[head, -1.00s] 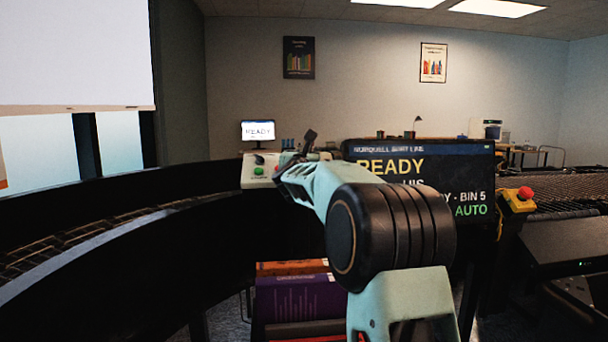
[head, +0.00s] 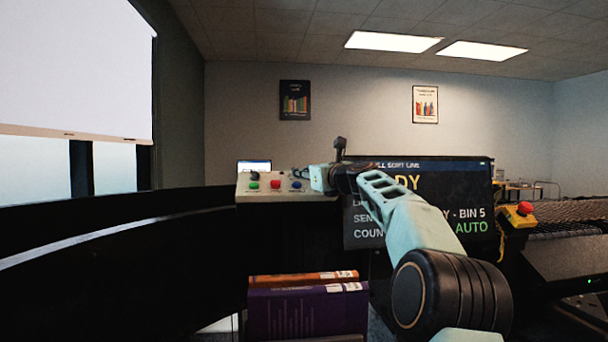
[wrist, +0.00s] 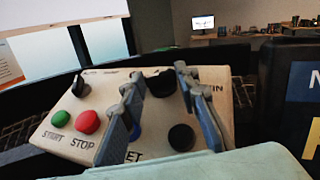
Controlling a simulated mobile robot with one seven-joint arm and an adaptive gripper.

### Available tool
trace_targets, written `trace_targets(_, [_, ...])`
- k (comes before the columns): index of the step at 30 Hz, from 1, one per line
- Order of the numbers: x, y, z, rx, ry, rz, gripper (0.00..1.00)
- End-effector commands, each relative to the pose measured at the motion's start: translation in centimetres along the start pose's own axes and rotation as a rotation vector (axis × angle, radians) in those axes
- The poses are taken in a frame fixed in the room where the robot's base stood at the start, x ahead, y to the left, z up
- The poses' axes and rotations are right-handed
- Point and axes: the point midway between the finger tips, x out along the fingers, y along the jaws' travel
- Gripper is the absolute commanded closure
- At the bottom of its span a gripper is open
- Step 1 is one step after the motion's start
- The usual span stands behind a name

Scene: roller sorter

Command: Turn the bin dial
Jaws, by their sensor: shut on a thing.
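The pale control panel (wrist: 75,118) fills the middle of the wrist view. The black bin dial (wrist: 161,84) is near its far edge, between my fingertips, beside a partly hidden label ending in "IN". My gripper (wrist: 158,74) is shut on this dial, one finger on each side. The dial's pointer direction is unclear. In the head view the panel (head: 262,190) stands left of centre. My arm reaches to its right end and hides the dial there.
The panel also has a green START button (wrist: 61,118), a red STOP button (wrist: 88,121), a blue button (head: 297,184) and another black knob (wrist: 181,137). A display (head: 470,205) stands right of the panel. An emergency stop (head: 525,208) is at right.

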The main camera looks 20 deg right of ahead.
Motion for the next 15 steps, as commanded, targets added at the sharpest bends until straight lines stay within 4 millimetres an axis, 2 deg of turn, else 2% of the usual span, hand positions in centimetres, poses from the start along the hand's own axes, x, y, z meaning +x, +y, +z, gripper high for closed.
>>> trace_targets(6, [0.06,-0.51,0.32,-0.031,0.002,0.106,0.95])
trace_targets(15, [0.08,-0.54,0.04,-0.054,0.002,0.175,0.95])
